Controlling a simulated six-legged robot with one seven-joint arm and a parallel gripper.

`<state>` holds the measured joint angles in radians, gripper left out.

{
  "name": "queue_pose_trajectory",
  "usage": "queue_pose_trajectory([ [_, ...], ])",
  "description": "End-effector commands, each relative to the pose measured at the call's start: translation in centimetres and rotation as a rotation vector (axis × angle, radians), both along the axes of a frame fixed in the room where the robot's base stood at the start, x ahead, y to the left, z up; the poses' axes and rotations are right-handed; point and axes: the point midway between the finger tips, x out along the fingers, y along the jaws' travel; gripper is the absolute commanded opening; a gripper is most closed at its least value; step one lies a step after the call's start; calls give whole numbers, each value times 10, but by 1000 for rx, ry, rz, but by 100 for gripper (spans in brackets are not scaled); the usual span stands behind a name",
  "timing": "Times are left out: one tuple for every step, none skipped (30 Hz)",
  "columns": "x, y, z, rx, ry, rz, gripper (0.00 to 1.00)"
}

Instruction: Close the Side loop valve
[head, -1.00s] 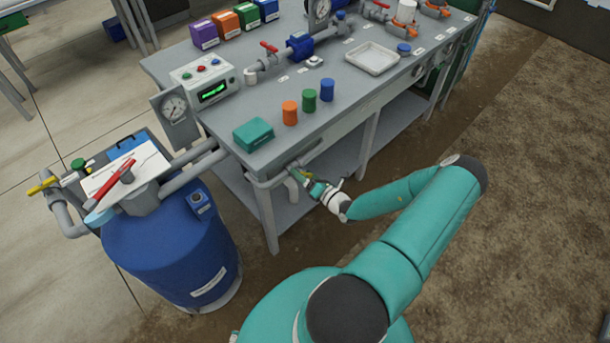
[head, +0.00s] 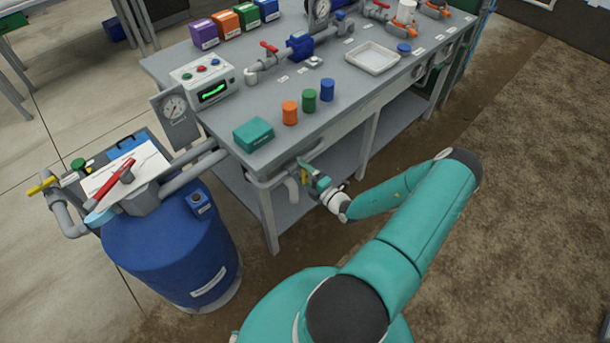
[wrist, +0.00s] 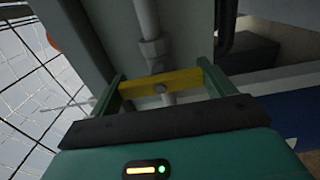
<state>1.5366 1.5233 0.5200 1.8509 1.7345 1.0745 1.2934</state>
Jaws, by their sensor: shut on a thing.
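A yellow valve handle (wrist: 185,80) sits on a grey pipe under the front edge of the skid table. In the wrist view the handle lies crosswise to the pipe (wrist: 147,22), with a bolt at its middle. My gripper (wrist: 165,90) is shut on this handle, one green finger at each end. In the head view my gripper (head: 309,174) is at the pipework below the table's front edge, and a bit of the yellow handle (head: 304,177) shows there. I cannot read a label on this valve.
The grey table (head: 240,105) carries orange, green and blue caps, a teal box (head: 253,134) and a white tray (head: 372,58). A blue tank (head: 170,245) with a red-handled valve (head: 115,182) and another yellow handle (head: 42,184) stands left. Bare ground lies right.

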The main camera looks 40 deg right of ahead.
Motion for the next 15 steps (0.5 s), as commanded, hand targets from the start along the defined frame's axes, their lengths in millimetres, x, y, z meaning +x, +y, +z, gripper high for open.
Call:
queue_pose_trajectory([
  [1, 0, 0, 10, -1, 1, 59],
  [1, 0, 0, 15, -1, 1, 59],
  [1, 0, 0, 21, 0, 1, 59],
  [1, 0, 0, 25, 0, 1, 59],
  [1, 0, 0, 29, 0, 1, 59],
  [1, 0, 0, 32, 0, 0, 59],
  [1, 0, 0, 33, 0, 0, 59],
  [1, 0, 0, 34, 0, 0, 59],
  [1, 0, 0, 35, 0, 0, 59],
  [1, 0, 0, 35, 0, 0, 59],
  [1, 0, 0, 35, 0, 0, 59],
  [1, 0, 0, 35, 0, 0, 59],
  [1, 0, 0, 35, 0, 0, 59],
  [1, 0, 0, 35, 0, 0, 59],
  [1, 0, 0, 35, 0, 0, 59],
])
